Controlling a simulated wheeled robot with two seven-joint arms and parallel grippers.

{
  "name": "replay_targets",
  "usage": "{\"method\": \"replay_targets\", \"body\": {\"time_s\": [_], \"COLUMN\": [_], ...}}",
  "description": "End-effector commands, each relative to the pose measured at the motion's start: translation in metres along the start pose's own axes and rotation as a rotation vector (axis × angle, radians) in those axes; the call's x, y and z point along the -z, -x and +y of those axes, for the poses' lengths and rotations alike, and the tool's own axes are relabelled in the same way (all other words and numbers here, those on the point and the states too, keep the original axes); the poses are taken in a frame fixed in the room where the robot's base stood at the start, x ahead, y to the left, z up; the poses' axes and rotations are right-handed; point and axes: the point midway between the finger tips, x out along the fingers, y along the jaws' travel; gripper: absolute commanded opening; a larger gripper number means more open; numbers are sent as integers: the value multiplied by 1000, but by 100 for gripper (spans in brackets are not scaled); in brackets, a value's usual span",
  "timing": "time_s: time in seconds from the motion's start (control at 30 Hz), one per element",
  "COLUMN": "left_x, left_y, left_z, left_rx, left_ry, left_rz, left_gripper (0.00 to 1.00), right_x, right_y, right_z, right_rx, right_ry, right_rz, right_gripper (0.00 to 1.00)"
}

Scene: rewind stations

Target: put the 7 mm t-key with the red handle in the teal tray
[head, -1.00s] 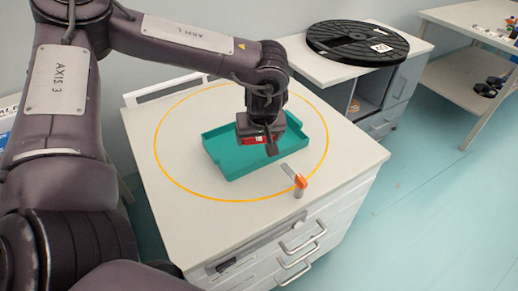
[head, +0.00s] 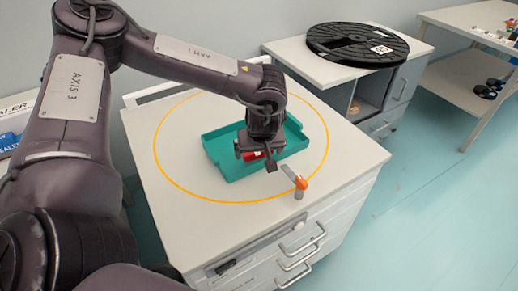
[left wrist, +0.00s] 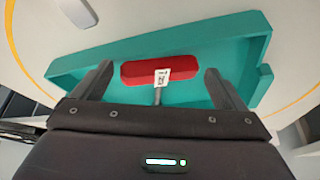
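The t-key has a red handle (left wrist: 138,73) with a small white label, whose print I cannot read surely. In the left wrist view its handle lies across the gap between my left fingers, with clear space at both ends. A short grey shaft runs from it toward my palm. The red handle also shows in the head view (head: 254,156), low under my gripper. My left gripper (head: 257,160) is open around the handle, over the teal tray (head: 224,163). The tray also shows in the left wrist view (left wrist: 225,47). I cannot tell whether the key touches the tray floor.
The tray stands on a white cabinet top (head: 165,207) inside a yellow ring. A black reel (head: 356,43) lies on another cabinet behind. A shelf table (head: 470,75) stands at the right.

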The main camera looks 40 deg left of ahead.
Motion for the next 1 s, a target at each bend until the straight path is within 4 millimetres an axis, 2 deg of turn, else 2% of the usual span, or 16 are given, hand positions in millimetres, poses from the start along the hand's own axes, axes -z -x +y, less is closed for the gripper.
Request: {"method": "replay_targets", "body": {"time_s": [0.27, 0.4, 0.57, 0.8, 1.0], "left_x": [0, 4, 5, 5, 4], "left_y": [1, 10, 41, 94, 121], "left_z": [0, 1, 1, 1, 1], "left_rx": [0, -3, -5, -4, -3], "left_ry": [0, 0, 0, -1, -1], "left_rz": [0, 2, 1, 1, 1], "left_gripper": [100, 100, 100, 100, 100], "right_x": [-1, -1, -3, -22, -23], "right_y": [0, 0, 3, 0, -1], "right_z": [0, 0, 0, 1, 1], "right_rx": [0, 0, 0, -1, -1], "right_ry": [0, 0, 0, 2, 3], "right_rz": [-2, -2, 2, -15, -8], "right_gripper": [30, 30, 30, 30, 30]}}
